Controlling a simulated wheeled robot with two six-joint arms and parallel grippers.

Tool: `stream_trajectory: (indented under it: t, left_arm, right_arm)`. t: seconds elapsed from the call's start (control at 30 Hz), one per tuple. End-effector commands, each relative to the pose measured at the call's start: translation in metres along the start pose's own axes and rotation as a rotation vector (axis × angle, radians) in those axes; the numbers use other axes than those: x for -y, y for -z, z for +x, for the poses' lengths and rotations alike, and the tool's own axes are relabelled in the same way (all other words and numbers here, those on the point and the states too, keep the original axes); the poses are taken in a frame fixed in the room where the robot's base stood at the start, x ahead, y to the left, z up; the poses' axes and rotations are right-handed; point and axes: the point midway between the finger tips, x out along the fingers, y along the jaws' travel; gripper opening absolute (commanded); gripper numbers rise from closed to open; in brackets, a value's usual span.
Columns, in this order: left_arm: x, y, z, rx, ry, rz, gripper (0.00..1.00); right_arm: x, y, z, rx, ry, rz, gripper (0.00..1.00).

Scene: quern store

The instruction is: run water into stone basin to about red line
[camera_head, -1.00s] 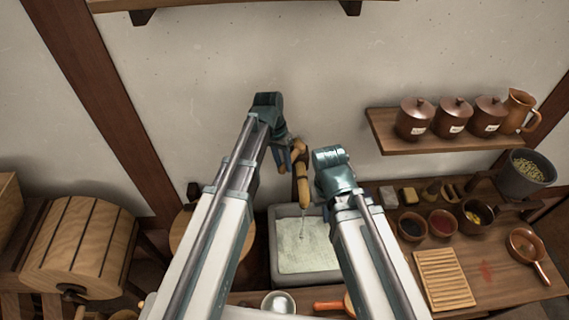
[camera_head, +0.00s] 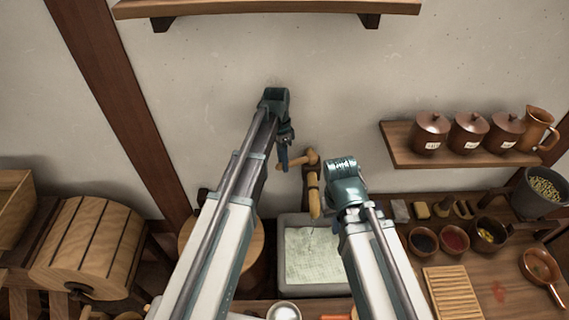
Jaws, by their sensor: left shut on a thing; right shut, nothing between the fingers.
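The wooden tap (camera_head: 314,195) juts from the wall above the grey stone basin (camera_head: 282,250). My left gripper (camera_head: 283,163) is shut on the tap's wooden side handle (camera_head: 297,164). A thin, faint trickle hangs below the spout. Pale, greenish water (camera_head: 313,258) lies in the basin. I cannot make out a red line, so the level against it is unclear. My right arm's teal wrist is right of the tap, and its fingers are hidden from view. The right forearm covers the basin's right side.
A wooden shelf (camera_head: 455,161) with lidded jars and a jug is on the wall at right. The worktop (camera_head: 505,283) holds small bowls, a slatted board (camera_head: 449,293) and a pan (camera_head: 540,266). A wooden drum (camera_head: 92,246) stands at left.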

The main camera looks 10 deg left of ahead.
Motion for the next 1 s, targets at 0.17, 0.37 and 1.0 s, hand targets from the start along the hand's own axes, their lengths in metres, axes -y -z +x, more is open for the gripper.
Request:
stream_trajectory:
  t: [0.17,0.37,1.0]
  left_arm:
    - [0.0017,0.0,-0.0003,0.002,0.001,0.013,0.0]
    - [0.0017,0.0,-0.0003,0.002,0.001,0.013,0.0]
    - [0.0014,0.0001,-0.0019,0.002,0.001,0.012,0.6]
  right_arm:
    - [0.0,0.0,0.0,0.0,0.0,0.0,0.0]
    - [0.0,0.0,0.0,0.0,0.0,0.0,0.0]
    - [-0.0002,-0.0001,-0.0016,0.0,0.0,0.0,0.0]
